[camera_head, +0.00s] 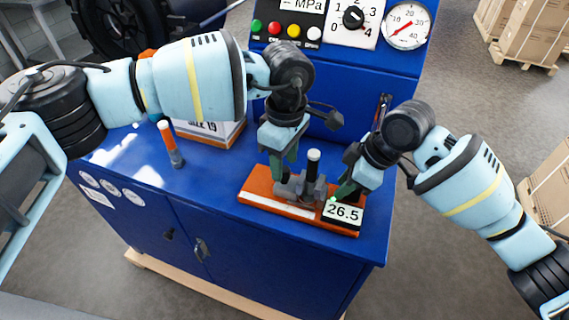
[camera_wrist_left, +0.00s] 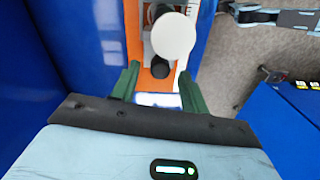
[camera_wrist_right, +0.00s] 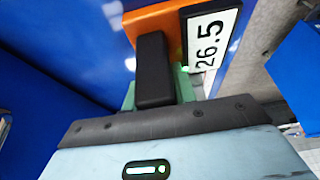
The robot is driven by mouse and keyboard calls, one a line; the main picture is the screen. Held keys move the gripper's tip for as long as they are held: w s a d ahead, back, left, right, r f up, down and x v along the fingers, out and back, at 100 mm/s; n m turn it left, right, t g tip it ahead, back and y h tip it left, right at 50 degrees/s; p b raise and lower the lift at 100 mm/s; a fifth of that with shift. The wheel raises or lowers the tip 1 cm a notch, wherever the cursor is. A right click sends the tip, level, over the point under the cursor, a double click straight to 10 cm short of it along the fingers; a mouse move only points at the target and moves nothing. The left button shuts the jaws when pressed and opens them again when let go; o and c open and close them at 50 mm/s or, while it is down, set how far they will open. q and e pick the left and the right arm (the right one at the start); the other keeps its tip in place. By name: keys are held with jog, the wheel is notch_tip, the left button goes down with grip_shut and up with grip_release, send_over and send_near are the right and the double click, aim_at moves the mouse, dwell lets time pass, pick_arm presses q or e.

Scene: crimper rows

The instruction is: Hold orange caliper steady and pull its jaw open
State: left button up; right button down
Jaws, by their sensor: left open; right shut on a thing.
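The orange caliper (camera_head: 262,190) lies on the blue cabinet top, with grey jaw parts (camera_head: 300,188) and an upright black post with a white cap (camera_head: 313,168) on it. Its display (camera_head: 343,212) reads 26.5, also in the right wrist view (camera_wrist_right: 212,40). My left gripper (camera_head: 284,165) is over the caliper's left part, behind the grey parts. Its green fingers are open in the left wrist view (camera_wrist_left: 157,88), with the orange body and white cap (camera_wrist_left: 174,36) beyond. My right gripper (camera_head: 347,188) is shut on a black block (camera_wrist_right: 153,70) beside the display; its fingertips are partly hidden.
A panel with buttons and a gauge (camera_head: 407,25) rises behind. The cabinet's front edge is close to the caliper; the left top is mostly free.

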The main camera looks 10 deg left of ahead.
pick_arm(q)
jog(key=shift+f, duration=0.85)
grip_shut()
jog(key=shift+a, duration=0.1)
